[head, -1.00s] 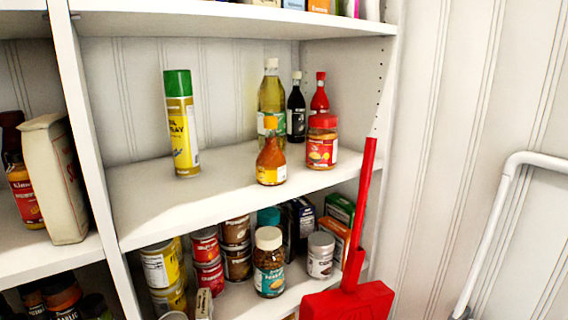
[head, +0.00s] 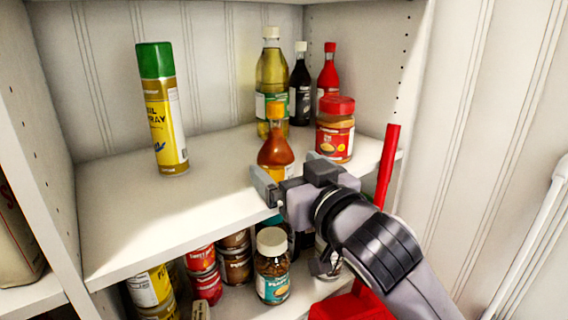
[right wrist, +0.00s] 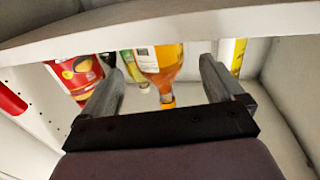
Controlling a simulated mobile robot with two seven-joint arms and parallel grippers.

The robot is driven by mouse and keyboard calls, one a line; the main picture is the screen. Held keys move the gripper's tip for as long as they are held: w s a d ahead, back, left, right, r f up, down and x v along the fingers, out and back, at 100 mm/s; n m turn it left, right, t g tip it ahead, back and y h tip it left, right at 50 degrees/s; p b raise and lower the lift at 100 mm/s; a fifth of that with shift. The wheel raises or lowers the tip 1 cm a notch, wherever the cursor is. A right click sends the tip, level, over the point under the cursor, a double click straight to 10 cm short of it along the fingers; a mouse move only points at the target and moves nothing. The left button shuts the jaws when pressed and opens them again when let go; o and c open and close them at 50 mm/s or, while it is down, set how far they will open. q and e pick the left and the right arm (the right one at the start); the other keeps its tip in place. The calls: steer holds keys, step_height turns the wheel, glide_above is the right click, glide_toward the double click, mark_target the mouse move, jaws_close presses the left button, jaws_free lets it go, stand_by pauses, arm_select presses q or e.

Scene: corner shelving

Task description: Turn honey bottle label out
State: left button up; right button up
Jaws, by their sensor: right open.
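The honey bottle (head: 276,152), amber with an orange cap, stands upright near the front of the middle shelf (head: 160,215). Its lower part is partly hidden by my right gripper (head: 285,180). My right gripper is open in front of the bottle, at about shelf height. In the right wrist view, which is upside down, the honey bottle (right wrist: 166,62) shows beyond and between the two open fingers (right wrist: 160,95). A pale label shows on the left part of its side there. I cannot see the fingers touching it. My left gripper is not in view.
A red-lidded jar (head: 336,132) stands close right of the bottle. An oil bottle (head: 271,75) and a dark bottle (head: 300,90) stand behind. A spray can (head: 162,110) is left, with free shelf between. A red handle (head: 388,165) rises at the right.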

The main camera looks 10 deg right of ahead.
mark_target(268, 156)
steer(key=shift+w, duration=0.3)
steer(key=shift+p+x, duration=0.65)
steer(key=shift+x, duration=2.45)
steer(key=c, duration=1.5)
steer(key=shift+a+n+g+y, duration=0.1)
steer(key=shift+n+g+y, duration=0.4)
steer(key=shift+n+y, duration=0.65)
steer(key=shift+c, duration=0.2)
steer(key=shift+y, duration=0.35)
steer(key=shift+s+a+n+g+y, duration=0.1)
steer(key=shift+n+g+y, duration=0.5)
steer(key=shift+y, duration=0.4)
steer(key=shift+n+y, duration=0.35)
steer(key=shift+y, duration=0.05)
steer(key=shift+a+n+g+y, duration=0.15)
steer(key=shift+n+g+y, duration=0.45)
steer(key=shift+g+y, duration=0.25)
